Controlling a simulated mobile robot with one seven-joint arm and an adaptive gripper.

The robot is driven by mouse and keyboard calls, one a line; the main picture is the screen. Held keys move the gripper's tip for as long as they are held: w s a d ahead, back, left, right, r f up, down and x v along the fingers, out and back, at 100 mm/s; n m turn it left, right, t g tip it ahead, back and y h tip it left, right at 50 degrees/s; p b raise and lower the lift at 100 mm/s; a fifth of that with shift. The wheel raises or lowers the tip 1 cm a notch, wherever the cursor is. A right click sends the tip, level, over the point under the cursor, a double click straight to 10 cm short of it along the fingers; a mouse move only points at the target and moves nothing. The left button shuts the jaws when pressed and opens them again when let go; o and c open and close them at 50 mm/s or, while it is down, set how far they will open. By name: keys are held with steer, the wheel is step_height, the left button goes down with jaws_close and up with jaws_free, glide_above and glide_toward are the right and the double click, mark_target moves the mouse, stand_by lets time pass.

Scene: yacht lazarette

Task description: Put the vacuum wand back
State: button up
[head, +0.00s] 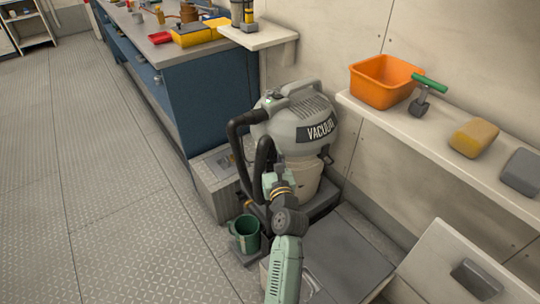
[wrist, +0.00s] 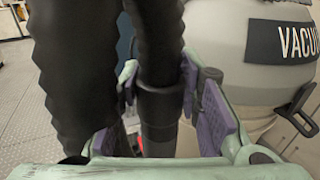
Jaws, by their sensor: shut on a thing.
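The grey vacuum (head: 318,108) with a dark "VACUUM" label stands by the wall, low in the middle of the head view. It also shows at the right of the wrist view (wrist: 240,60). A black ribbed hose (head: 234,140) loops out from it and down towards my gripper (head: 279,181). In the wrist view, my gripper (wrist: 162,100) has its purple pads on both sides of the black vacuum wand (wrist: 158,103), just below the ribbed hose (wrist: 157,35). The gripper is shut on the wand. The wand's lower end is hidden behind the gripper.
A green mug (head: 244,236) stands left of my arm. A grey box (head: 210,182) sits beside the vacuum. A shelf (head: 400,130) at right holds an orange bin (head: 383,80), a green-handled tool (head: 428,84) and blocks. The floor (head: 110,180) at left is clear.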

steer(key=shift+f+b, duration=4.65)
steer(key=shift+f, duration=2.65)
steer(key=shift+f+b, duration=0.95)
steer(key=shift+f, duration=0.15)
steer(key=o, duration=1.2)
steer(key=shift+f, duration=0.15)
